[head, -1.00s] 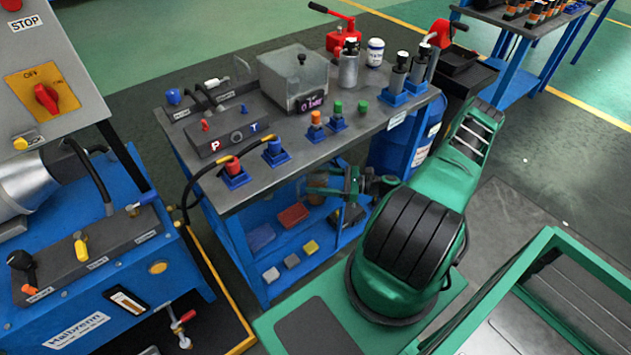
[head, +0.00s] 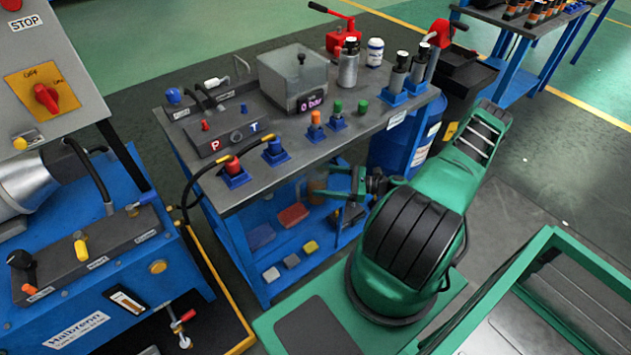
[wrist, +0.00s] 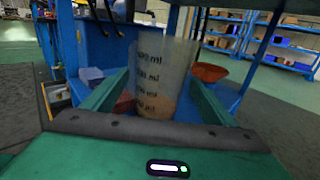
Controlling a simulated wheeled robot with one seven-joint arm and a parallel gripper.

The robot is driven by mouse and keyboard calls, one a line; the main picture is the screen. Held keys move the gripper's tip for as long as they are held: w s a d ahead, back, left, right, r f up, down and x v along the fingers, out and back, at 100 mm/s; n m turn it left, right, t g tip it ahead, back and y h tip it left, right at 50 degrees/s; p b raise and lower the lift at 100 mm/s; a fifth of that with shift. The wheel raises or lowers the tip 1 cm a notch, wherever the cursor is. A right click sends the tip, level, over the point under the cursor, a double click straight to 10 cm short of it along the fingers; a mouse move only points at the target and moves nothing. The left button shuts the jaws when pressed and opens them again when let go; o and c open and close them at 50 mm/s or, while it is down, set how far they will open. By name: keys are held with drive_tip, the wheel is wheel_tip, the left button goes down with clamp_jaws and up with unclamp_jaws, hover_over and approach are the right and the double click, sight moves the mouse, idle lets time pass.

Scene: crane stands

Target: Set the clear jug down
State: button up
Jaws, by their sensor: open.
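The clear jug (wrist: 163,72) stands upright in the wrist view, with dark ml marks and some amber liquid low inside. Its base is hidden behind my gripper's edge. In the head view the jug (head: 317,186) shows small and partly shaded under the bench top, at the lower shelf. My gripper (head: 357,186) is open just to the right of it, with its green fingers pointing toward the shelf. In the wrist view the fingers lie to either side of the jug, with the jug beyond or between their tips; I cannot tell which.
The blue bench (head: 352,142) overhangs the shelf, and its posts stand close to my gripper. A red bin (head: 293,215), a blue bin (head: 261,237) and small blocks occupy the shelf. A blue drum (head: 392,155) stands at the bench's right end.

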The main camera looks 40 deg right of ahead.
drive_tip(key=v, duration=0.9)
drive_tip(key=shift+s+d, duration=0.2)
